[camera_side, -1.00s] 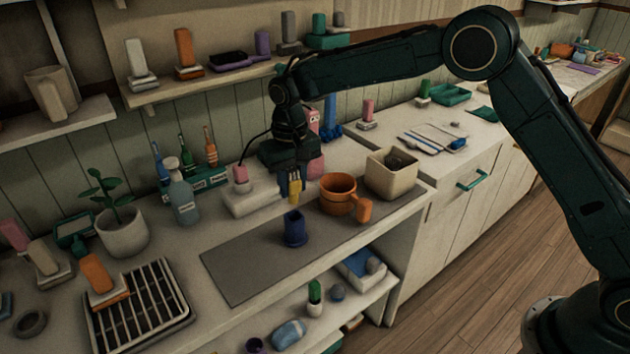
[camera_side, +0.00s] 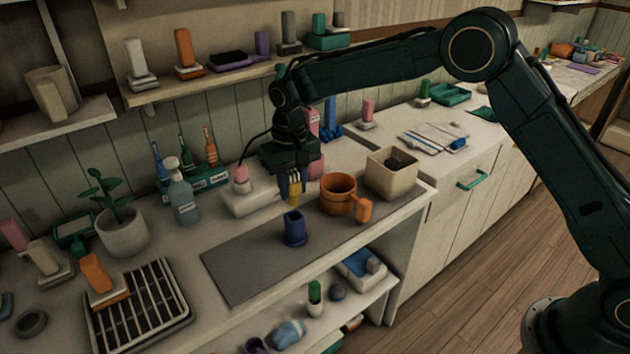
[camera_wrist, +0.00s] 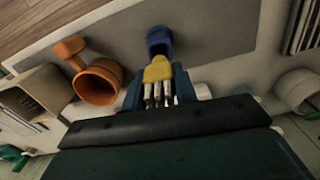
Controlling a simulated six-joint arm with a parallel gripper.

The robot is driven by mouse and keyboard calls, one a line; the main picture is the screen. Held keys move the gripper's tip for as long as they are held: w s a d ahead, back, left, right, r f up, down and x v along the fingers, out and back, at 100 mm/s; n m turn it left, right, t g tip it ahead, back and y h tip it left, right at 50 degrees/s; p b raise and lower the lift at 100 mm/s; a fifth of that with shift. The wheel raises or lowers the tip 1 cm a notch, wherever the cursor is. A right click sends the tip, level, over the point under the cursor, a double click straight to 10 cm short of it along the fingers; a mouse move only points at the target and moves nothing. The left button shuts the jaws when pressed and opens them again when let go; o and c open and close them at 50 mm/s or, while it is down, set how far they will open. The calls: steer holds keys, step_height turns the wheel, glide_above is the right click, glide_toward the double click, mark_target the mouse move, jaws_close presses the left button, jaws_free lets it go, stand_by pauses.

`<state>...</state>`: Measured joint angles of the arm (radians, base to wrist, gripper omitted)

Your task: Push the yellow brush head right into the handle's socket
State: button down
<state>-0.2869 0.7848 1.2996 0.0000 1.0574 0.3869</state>
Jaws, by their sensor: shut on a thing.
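The yellow brush head (camera_side: 294,188) is held between the blue fingers of my gripper (camera_side: 292,186), its pale bristle tufts toward the palm in the wrist view. The blue handle (camera_side: 295,230) with its socket stands upright on the grey mat (camera_side: 232,268). In the side view the brush head is above and slightly behind the handle, with a gap between them. In the wrist view the yellow head (camera_wrist: 157,69) lines up roughly with the blue handle (camera_wrist: 159,40), just short of it in the picture. The inside of the socket is hardly visible.
An orange mug (camera_side: 337,193) stands close right of my gripper, with a cream square container (camera_side: 391,174) beyond it. A white block with a pink top (camera_side: 249,198) is on the left. The mat's left part is clear.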

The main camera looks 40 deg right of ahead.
mark_target(294, 205)
steer(key=shift+f, duration=0.6)
steer(key=shift+f, duration=0.7)
steer(key=shift+f, duration=1.75)
stand_by(2.0)
steer(key=c, duration=1.4)
jaws_free()
steer(key=shift+c, duration=0.2)
steer(key=o, duration=0.6)
steer(key=shift+c, duration=0.2)
steer(key=shift+r, duration=0.1)
step_height(294, 205, up, 14)
steer(key=shift+f, duration=0.2)
